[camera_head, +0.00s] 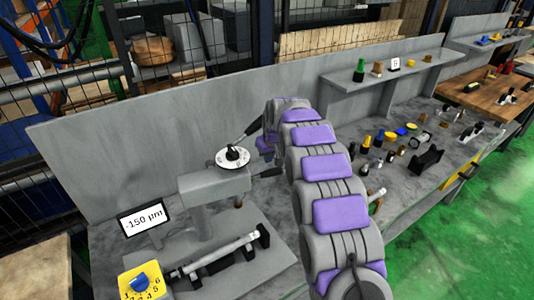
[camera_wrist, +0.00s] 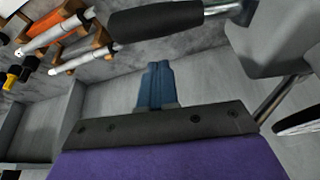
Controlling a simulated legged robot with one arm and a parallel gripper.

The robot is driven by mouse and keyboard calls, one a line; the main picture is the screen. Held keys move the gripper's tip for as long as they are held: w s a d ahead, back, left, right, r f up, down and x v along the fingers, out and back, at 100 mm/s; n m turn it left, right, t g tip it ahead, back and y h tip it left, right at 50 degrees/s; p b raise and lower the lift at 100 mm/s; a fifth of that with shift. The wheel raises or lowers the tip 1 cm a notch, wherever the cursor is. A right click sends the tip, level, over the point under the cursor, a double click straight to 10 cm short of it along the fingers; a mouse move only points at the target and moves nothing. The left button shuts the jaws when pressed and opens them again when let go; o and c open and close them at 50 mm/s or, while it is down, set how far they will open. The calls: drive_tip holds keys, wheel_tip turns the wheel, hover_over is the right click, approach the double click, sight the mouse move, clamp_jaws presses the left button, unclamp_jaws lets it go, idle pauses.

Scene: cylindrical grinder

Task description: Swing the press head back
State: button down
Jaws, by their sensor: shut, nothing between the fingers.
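The grey press head (camera_head: 215,183) stands on its column at the left of the bench. A white dial with a black knob (camera_head: 232,157) sits on top. One black grip (camera_head: 268,172) sticks out to the right of the head, and a dark lever rises behind the dial. In the wrist view my gripper's blue fingers (camera_wrist: 157,70) are together and empty. A black grip on a metal rod (camera_wrist: 165,20) lies across the picture past the fingertips, apart from them in the picture. The grey head block (camera_wrist: 265,40) is at right. My fingers are hidden in the head view.
A display reading -150 µm (camera_head: 141,219), a yellow box with a blue knob (camera_head: 142,283) and a shaft on supports (camera_head: 222,253) are near the press. A grey back panel (camera_head: 120,150) stands behind. Several small parts crowd the bench right of my arm.

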drive_tip(key=shift+s+d+f, duration=0.2)
drive_tip(key=shift+s, duration=0.25)
drive_tip(key=shift+s+d+f, duration=0.2)
drive_tip(key=shift+s, duration=0.25)
drive_tip(key=shift+s, duration=0.15)
